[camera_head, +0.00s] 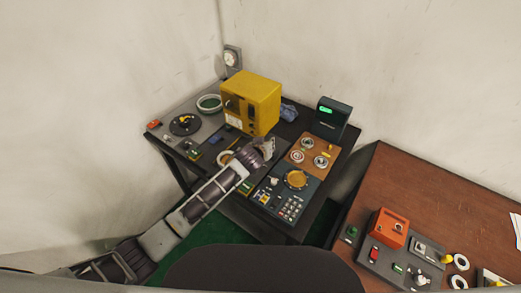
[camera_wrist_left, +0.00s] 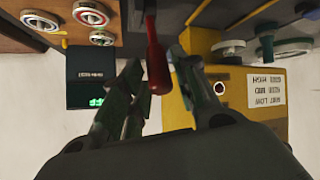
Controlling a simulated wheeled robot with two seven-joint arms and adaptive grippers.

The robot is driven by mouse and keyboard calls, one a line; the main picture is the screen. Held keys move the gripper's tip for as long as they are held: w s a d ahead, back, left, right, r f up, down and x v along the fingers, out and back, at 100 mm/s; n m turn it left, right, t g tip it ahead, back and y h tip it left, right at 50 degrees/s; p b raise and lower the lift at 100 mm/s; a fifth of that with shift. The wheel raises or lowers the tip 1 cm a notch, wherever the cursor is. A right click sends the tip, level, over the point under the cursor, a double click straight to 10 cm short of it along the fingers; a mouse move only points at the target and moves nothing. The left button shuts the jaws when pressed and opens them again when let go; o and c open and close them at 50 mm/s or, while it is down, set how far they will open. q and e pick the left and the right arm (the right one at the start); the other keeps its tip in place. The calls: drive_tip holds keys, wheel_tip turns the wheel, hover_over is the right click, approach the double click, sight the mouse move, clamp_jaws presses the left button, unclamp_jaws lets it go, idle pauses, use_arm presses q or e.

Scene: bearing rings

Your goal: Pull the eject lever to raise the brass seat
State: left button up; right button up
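The brass seat (camera_head: 297,179) is a round gold disc set in a dark blue panel (camera_head: 268,188) at the front right of the dark table. A red lever handle (camera_wrist_left: 156,60) shows in the left wrist view, and it appears to be the eject lever. My left gripper (camera_head: 268,148) is over the table between the yellow box and the panel. In the left wrist view, its fingers (camera_wrist_left: 155,68) are spread on either side of the red handle, with gaps visible. The handle is hidden in the head view. My right gripper is out of view.
A yellow box (camera_head: 258,98) stands close behind my left gripper. A dark device with a green display (camera_head: 333,118) stands at the back right. A brown board (camera_head: 304,158) with several rings lies beside the panel. A brown table (camera_head: 420,185) stands at right.

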use_arm(q)
drive_tip(key=v, duration=1.1)
idle(0.3)
drive_tip(key=shift+a, duration=0.1)
